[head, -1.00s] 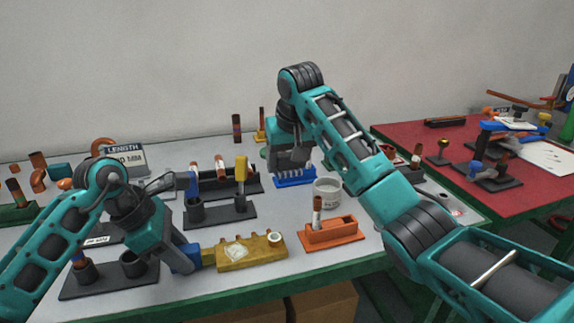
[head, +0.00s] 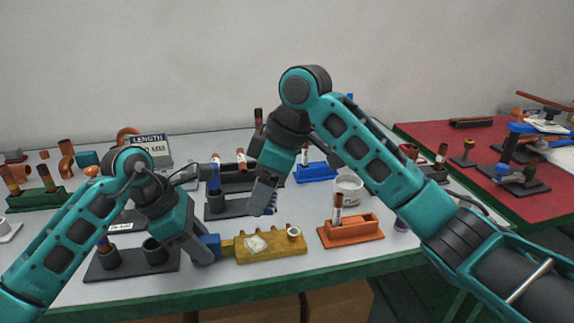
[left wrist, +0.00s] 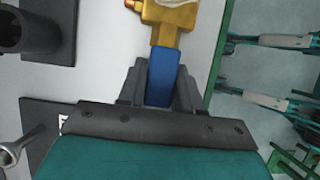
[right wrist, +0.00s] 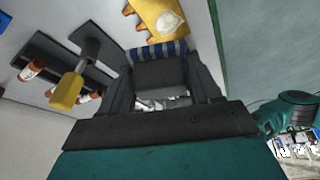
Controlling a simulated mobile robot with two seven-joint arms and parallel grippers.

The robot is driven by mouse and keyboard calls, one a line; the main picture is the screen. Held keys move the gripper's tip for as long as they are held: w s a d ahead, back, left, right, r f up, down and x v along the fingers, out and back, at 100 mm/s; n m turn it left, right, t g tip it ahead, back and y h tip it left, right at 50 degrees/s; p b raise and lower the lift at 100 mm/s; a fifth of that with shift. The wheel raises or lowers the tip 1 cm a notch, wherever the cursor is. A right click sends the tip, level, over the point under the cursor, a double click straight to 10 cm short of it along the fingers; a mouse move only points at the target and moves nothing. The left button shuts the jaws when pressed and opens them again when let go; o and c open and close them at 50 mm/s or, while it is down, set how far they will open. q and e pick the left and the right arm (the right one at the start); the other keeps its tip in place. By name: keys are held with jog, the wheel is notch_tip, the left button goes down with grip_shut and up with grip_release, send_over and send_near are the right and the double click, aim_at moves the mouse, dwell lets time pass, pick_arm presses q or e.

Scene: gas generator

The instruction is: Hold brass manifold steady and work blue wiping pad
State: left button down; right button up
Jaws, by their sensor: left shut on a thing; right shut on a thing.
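The brass manifold (head: 275,249) lies along the front of the grey table, with a pale whitish patch (head: 255,244) on its top. My left gripper (head: 205,250) is shut on the blue end piece (left wrist: 162,78) at the manifold's left end. My right gripper (head: 266,200) is shut on the dark block of the blue wiping pad, whose blue-and-white striped edge (right wrist: 160,50) shows beyond the jaws in the right wrist view. The pad is above and behind the manifold and looks apart from it. The patch also shows in the right wrist view (right wrist: 168,22).
An orange holder (head: 352,232) with an upright tube stands right of the manifold, and a white cup (head: 348,188) behind it. A blue tray (head: 316,172) is further back. A dark stand with cups (head: 132,265) is at left. A yellow-handled tool (right wrist: 66,90) is near my right gripper.

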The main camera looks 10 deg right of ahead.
aim_at(251, 256)
jog(key=shift+s+a+f+n+g+y, duration=0.1)
jog(key=shift+s+a+f+n+g, duration=0.2)
jog(key=shift+s+f+n, duration=0.65)
jog(key=shift+s+a+f+n+g+y, duration=0.15)
jog(key=shift+s+a+f+n, duration=0.2)
jog(key=shift+f, duration=1)
jog(key=shift+s+a+f+n+g+y, duration=0.1)
jog(key=shift+s+a+f+n+g, duration=0.2)
jog(key=shift+s+f+n, duration=0.65)
jog(key=shift+w+f+m, duration=0.35)
jog(key=shift+w+f, duration=0.2)
jog(key=shift+f, duration=0.35)
jog(key=shift+c, duration=0.3)
jog(key=shift+w+f, duration=0.1)
jog(key=shift+w, duration=2.9)
jog(key=shift+s, duration=3.4)
notch_tip(251, 256, up, 8)
jog(key=shift+w+r, duration=0.1)
